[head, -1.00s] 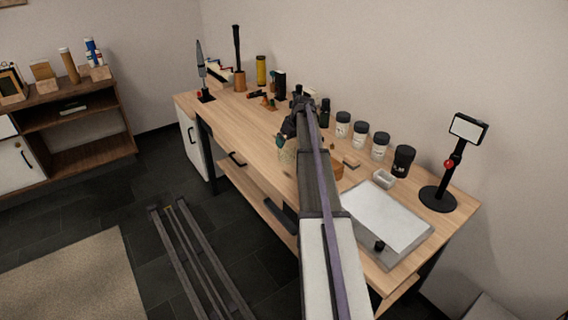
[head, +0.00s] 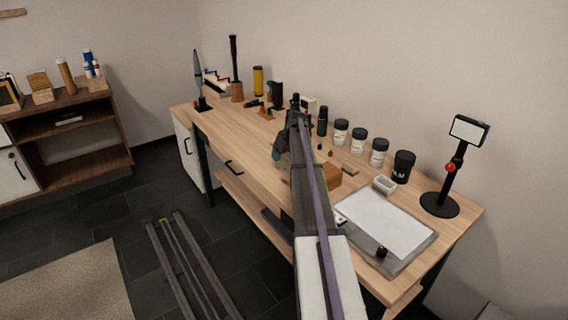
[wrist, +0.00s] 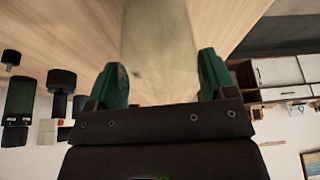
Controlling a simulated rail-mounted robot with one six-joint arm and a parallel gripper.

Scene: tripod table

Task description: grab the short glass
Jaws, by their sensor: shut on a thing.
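My gripper (wrist: 163,85) has green fingertips, one on each side of a pale, see-through glass (wrist: 160,45), and is shut on it. The glass fills the middle of the wrist view, and its far end runs out of the top of that view. In the head view my gripper (head: 282,150) is over the front part of the wooden workbench (head: 240,142). There the glass is mostly hidden by my gripper and arm. I cannot tell whether it touches the benchtop.
Several dark-lidded jars (head: 359,140) line the back of the bench. A grey-framed white board (head: 385,222), a small white dish (head: 384,185), an orange-brown block (head: 327,177) and a black stand (head: 440,203) are at the right. The benchtop's left-middle is fairly clear.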

